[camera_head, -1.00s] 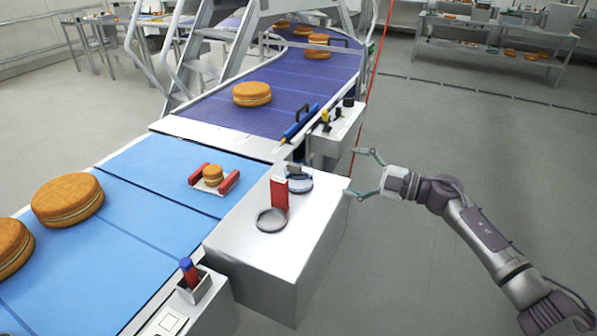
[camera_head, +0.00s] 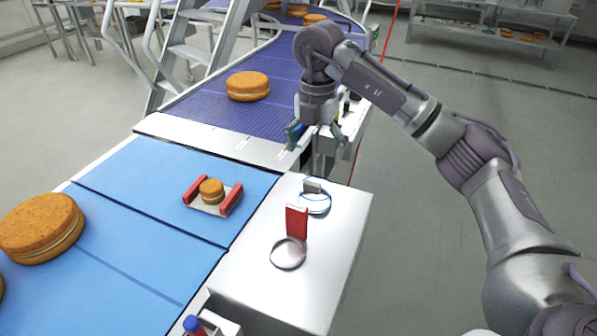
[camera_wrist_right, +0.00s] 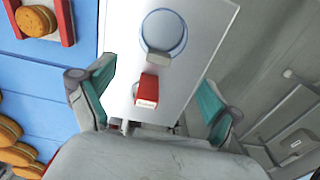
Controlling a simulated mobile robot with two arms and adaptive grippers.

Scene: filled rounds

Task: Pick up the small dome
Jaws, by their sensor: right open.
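Two round, glassy items lie on the white box top (camera_head: 255,285); I cannot tell which is the small dome. One round item (camera_head: 316,206) has a bluish rim and a small grey block at its far edge; it also shows in the right wrist view (camera_wrist_right: 164,32). The other round item (camera_head: 288,254) has a silvery rim and sits nearer. A red block (camera_head: 297,222) stands between them. My right gripper (camera_head: 315,143) points down in the air near the box's far end. Its teal fingers are apart and empty. My left gripper is out of view.
A small filled round (camera_head: 212,190) sits between red walls of a small tray (camera_head: 229,203) on the blue conveyor (camera_head: 150,240). Larger rounds (camera_head: 40,228) stand left and farther off (camera_head: 248,86). A blue-topped item (camera_head: 193,326) stands at the bottom.

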